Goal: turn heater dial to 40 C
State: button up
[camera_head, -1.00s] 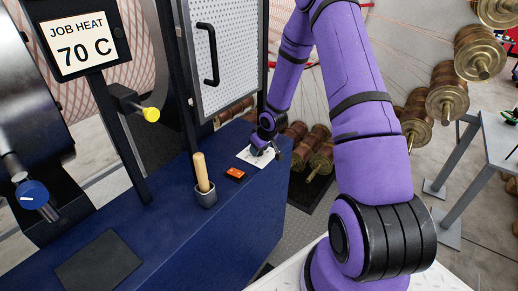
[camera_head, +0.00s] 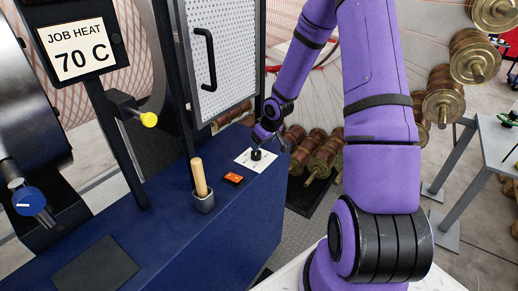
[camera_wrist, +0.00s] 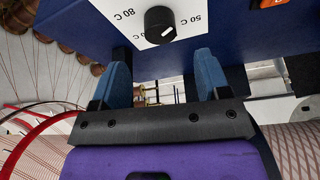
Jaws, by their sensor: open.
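The heater dial is a small black knob (camera_head: 256,155) on a white card (camera_head: 244,163) on top of the blue bench. In the wrist view the black knob (camera_wrist: 160,22) sits on the white card (camera_wrist: 128,8), with upside-down "80 C" and "50 C" labels visible. Its white mark points to the lower right in that view; other labels are cut off. My gripper (camera_head: 268,138) is by the far side of the dial. In the wrist view its blue fingers (camera_wrist: 160,65) are apart, with nothing between them, and the knob lies beyond their tips.
A sign (camera_head: 77,50) reads "JOB HEAT 70 C". An orange switch (camera_head: 233,178) and a wooden handle in a grey cup (camera_head: 203,198) stand near the card. A pegboard door (camera_head: 225,55) rises behind. Brass spools (camera_head: 318,155) are right of the bench.

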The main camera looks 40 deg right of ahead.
jog(key=v, duration=0.3)
jog(key=shift+r, duration=0.15)
dwell(0.6)
jog(key=s+a+r+h, duration=0.1)
jog(key=s+a+r, duration=0.25)
jog(key=r, duration=0.45)
jog(key=s+a+r+m+h, duration=0.1)
jog(key=s+a+r, duration=0.1)
jog(key=s+r, duration=0.35)
jog(key=s+a+r+h, duration=0.1)
jog(key=s+a+r, duration=0.15)
jog(key=r, duration=0.65)
jog(key=s+a+r+y, duration=0.1)
jog(key=s+a+r, duration=0.3)
jog(key=s, duration=0.5)
jog(key=s+a+r+m+y, duration=0.1)
jog(key=s+a+r, duration=0.3)
jog(key=s, duration=0.5)
jog(key=shift+s+r+t, duration=0.4)
jog(key=shift+r, duration=0.4)
